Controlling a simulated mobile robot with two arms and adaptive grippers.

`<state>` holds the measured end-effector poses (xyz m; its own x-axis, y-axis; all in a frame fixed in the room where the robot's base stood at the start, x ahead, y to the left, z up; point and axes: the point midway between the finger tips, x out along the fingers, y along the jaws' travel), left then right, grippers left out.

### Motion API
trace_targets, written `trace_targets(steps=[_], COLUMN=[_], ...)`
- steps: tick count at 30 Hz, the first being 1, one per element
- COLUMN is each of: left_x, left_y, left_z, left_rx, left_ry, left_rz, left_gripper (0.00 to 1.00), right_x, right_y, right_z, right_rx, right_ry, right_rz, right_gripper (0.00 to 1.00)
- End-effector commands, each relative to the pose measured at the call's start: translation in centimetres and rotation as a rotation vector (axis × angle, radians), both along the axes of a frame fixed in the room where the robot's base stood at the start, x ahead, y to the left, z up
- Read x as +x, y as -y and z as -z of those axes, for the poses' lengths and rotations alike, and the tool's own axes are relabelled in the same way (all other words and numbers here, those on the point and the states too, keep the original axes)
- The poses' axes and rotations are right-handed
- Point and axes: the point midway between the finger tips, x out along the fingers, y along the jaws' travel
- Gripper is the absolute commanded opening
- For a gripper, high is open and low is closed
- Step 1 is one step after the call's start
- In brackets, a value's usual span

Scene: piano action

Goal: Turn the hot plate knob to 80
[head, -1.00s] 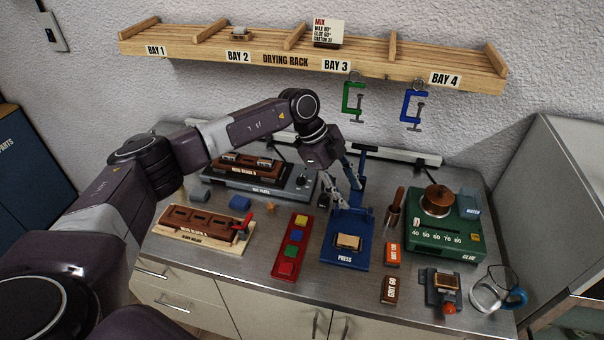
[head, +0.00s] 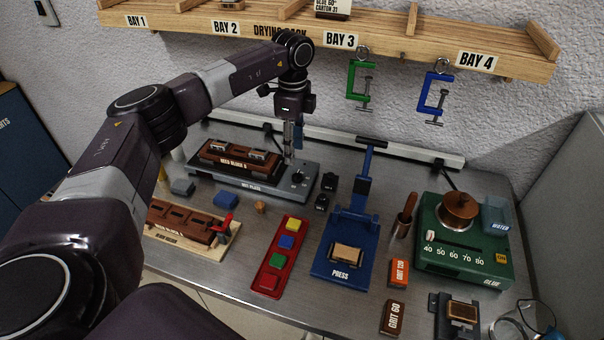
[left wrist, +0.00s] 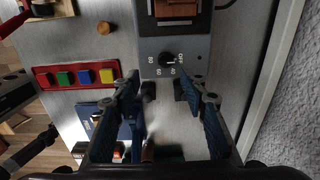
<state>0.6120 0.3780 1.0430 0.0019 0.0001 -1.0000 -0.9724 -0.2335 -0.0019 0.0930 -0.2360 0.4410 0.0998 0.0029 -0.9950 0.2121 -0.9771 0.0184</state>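The hot plate (head: 225,180) stands at the back left of the bench, with a wooden block on it. Its round black knob (head: 298,178) is at the right end of its top. In the left wrist view the knob (left wrist: 166,58) sits on a dial with OFF and numbers around it; its pointer seems to face OFF, though the print is small. My left gripper (head: 291,153) points down over the knob end. In the left wrist view its two fingers (left wrist: 164,88) are apart with nothing between them. The knob lies beyond the fingertips. My right gripper is not seen.
Two small black objects (head: 325,190) stand just right of the hot plate. The blue press (head: 345,225) and a red tray (head: 270,265) of colored blocks stand nearby. A green glue pot unit (head: 460,250) is at right. The drying rack (head: 390,45) hangs above.

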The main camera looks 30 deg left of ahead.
Motion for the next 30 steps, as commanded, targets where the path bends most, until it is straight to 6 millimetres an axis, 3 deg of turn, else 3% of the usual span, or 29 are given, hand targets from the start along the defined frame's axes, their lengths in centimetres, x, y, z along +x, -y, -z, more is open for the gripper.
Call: trace_targets(steps=[1, 4, 8, 21, 30], left_x=[0.0, 0.0, 0.0, 0.0, 0.0], left_y=[0.0, 0.0, 0.0, 0.0, 0.0], left_z=[1.1, 1.6, 2.5, 8.6, 9.2], left_rx=[0.001, 0.001, 0.001, 0.001, 0.0], left_ry=[0.0, 0.0, -0.002, -0.001, 0.001], left_rz=[-0.001, -0.001, -0.001, 0.0, 0.0], left_gripper=[0.4, 0.4, 0.4, 0.4, 0.4], right_x=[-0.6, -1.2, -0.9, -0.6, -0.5], right_y=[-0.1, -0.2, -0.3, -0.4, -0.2], right_z=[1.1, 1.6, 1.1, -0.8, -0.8], right_rx=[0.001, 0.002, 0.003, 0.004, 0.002], right_ry=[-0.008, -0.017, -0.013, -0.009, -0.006], right_rz=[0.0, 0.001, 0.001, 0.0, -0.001], right_gripper=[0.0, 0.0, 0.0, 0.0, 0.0])
